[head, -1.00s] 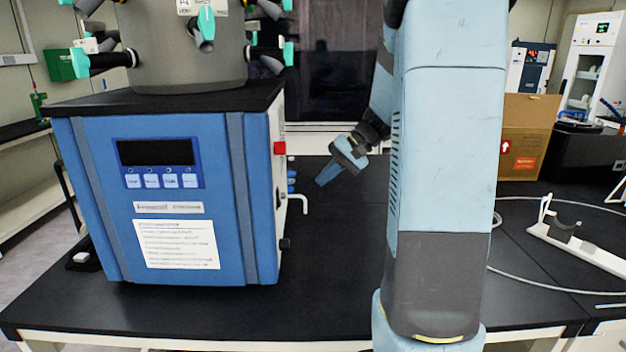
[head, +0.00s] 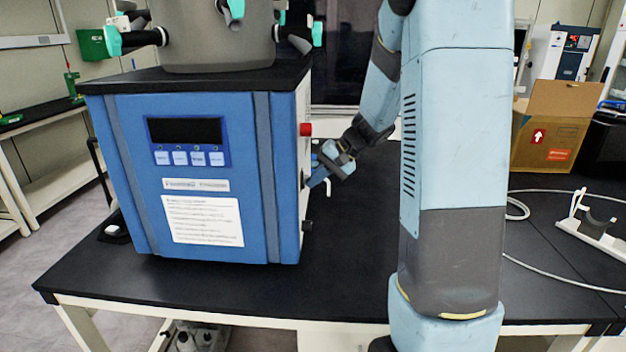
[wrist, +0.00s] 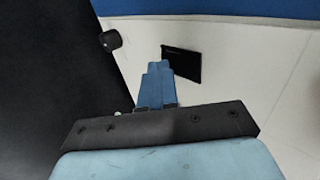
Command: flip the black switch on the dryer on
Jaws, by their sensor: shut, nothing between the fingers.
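The blue freeze dryer (head: 266,180) stands on the black bench at the left in the head view. Its white side panel (wrist: 240,70) fills the right of the wrist view. A black rectangular switch (wrist: 183,64) sits on that panel, just ahead and to the right of my fingertips. My gripper (head: 318,180) is at the dryer's right side in the head view, shut and empty. In the wrist view its blue fingers (wrist: 156,72) point toward the panel beside the switch. I cannot tell whether they touch. In the head view the switch is not clearly visible.
A black knob (wrist: 111,40) projects from the panel left of the switch. A red part (head: 305,129) sticks out above my gripper. A cardboard box (head: 550,125) and a white stand (head: 592,230) are at the right. The bench middle is mostly clear.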

